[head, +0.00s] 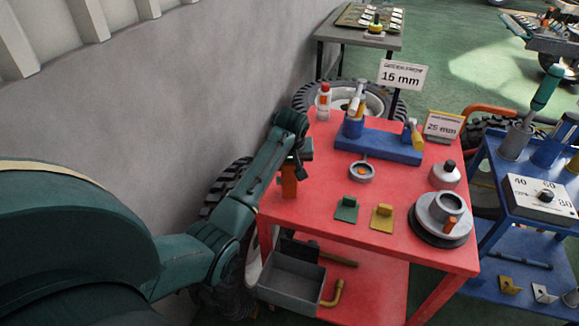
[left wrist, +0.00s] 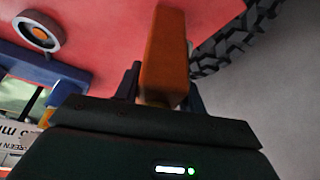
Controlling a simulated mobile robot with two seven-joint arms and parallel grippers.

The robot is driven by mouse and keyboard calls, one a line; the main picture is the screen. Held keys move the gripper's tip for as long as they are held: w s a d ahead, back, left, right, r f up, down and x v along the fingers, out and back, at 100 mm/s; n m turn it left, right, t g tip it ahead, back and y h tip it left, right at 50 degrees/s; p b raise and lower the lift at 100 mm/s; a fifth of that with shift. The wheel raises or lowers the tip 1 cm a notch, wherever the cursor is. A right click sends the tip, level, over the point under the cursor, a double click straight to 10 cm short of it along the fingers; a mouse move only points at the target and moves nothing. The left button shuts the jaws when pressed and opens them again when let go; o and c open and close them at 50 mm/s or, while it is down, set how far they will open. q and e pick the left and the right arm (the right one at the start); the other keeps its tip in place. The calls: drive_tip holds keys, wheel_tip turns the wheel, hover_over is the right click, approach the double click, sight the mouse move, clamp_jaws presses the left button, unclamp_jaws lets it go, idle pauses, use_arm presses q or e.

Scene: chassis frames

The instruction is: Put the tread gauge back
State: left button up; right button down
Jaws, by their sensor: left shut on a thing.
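My left gripper (head: 291,164) is over the left edge of the red table (head: 306,215), shut on an orange block-like piece (head: 289,182). The piece points down, and I cannot tell whether it touches the tabletop. In the left wrist view the orange piece (left wrist: 163,55) stands between the two dark fingers. It seems to be the tread gauge, but its markings and gripped end are hidden. A blue rack (head: 372,147) at the table's back holds a blue cup (head: 352,128) with a tool and a yellow-handled piece (head: 415,137). My right gripper is not in view.
A round grey ring with an orange centre (head: 362,171), a green bracket (head: 346,210), a yellow bracket (head: 382,218), a red-capped bottle (head: 323,103) and a grey round device (head: 441,215) stand on the table. Signs (head: 402,76) stand behind. The front-left tabletop is bare.

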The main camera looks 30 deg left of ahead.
use_arm(q)
drive_tip(key=shift+f, duration=0.6)
drive_tip(key=shift+f, duration=0.2)
drive_tip(key=o, duration=1.1)
drive_tip(key=shift+o, duration=0.2)
